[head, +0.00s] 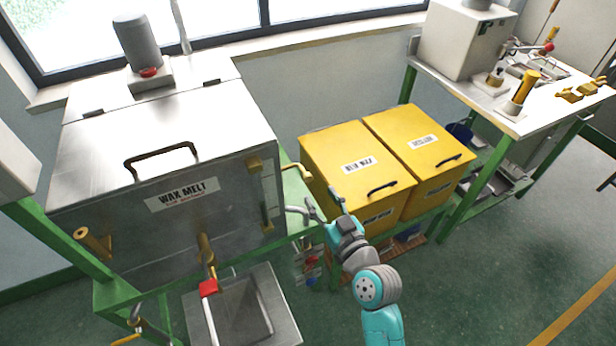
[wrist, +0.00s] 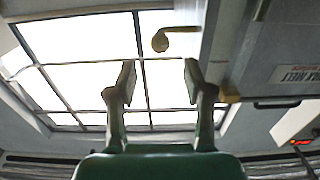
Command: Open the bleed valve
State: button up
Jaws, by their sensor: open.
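The wax melt tank (head: 120,215) is a large steel box in the left half of the head view. A brass elbow fitting (head: 297,173) sticks out from its right side; it also shows in the wrist view (wrist: 178,36), with a rounded end. A brass outlet with a red handle (head: 208,287) is on the tank's front. No label shows which fitting is the bleed valve. My gripper (head: 322,195) is open and empty, just right of and below the elbow. In the wrist view, the elbow lies beyond the gap between my fingertips (wrist: 160,75), apart from them.
Two yellow bins (head: 352,150) stand close to the right of my gripper. A steel tray (head: 243,315) sits below the front outlet. A bench (head: 545,115) with a white machine is at the far right. The green floor (head: 490,290) at the lower right is clear.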

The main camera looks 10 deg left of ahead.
aim_at(309, 180)
jog(key=x, duration=0.8)
jog(key=shift+s, duration=0.1)
grip_shut()
